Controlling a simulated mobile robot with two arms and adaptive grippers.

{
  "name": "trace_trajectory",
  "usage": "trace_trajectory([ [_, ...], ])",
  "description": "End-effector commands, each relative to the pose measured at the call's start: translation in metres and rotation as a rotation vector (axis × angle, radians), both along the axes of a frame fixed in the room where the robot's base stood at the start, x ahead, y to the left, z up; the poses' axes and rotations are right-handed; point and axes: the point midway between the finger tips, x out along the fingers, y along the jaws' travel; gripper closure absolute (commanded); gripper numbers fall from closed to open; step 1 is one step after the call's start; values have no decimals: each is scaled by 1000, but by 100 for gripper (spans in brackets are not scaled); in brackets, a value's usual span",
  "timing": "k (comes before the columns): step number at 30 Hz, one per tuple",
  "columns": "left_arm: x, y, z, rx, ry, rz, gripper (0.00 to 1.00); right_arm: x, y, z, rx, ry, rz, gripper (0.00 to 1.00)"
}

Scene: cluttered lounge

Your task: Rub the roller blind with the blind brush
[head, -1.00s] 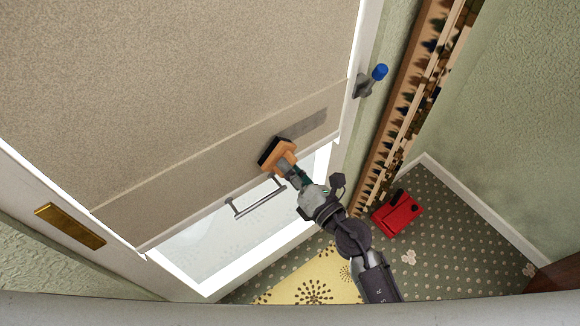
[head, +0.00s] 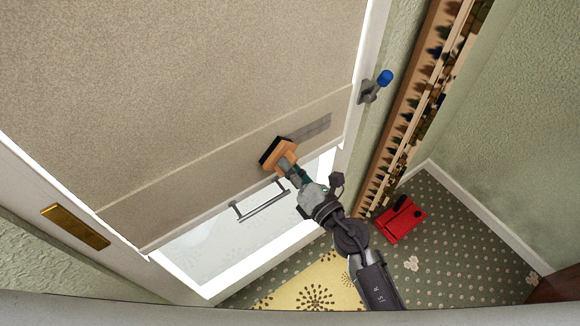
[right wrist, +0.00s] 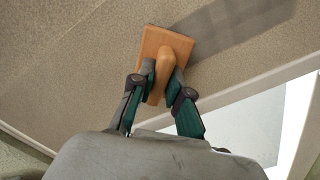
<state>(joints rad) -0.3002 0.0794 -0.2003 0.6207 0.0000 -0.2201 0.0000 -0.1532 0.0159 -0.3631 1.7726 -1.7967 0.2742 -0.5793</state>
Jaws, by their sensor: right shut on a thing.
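The roller blind (head: 190,80) is a beige, textured sheet that hangs over the window and fills the upper left of the head view. My right gripper (head: 293,175) is shut on the blind brush (head: 281,157), which has an orange-brown wooden block and a dark pad. The pad faces the lower part of the blind; I cannot tell whether it touches. In the right wrist view, the gripper (right wrist: 158,88) grips the wooden handle of the brush (right wrist: 178,45). A darker grey streak (head: 310,128) runs along the blind to the right of the brush. My left gripper is out of view.
A metal bar handle (head: 262,200) lies just below the brush, near the blind's bottom edge. A blue-tipped knob (head: 385,77) sits on the right frame. A wooden rack-like strip (head: 412,100) runs along the wall. A red object (head: 402,218) is on the patterned floor.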

Motion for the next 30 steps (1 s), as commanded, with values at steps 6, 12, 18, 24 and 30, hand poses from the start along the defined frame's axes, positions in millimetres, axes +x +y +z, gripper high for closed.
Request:
trace_trajectory([
  [6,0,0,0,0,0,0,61,10,-15,0,-3,-1,-1,100],
  [12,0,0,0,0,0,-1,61,17,-27,0,-1,-1,0,100],
  [18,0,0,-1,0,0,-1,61,22,-32,0,-2,-1,0,100],
  [24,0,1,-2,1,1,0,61,33,-45,-1,-3,-1,-1,100],
  [30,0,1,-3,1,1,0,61,41,-55,0,0,-1,-1,100],
])
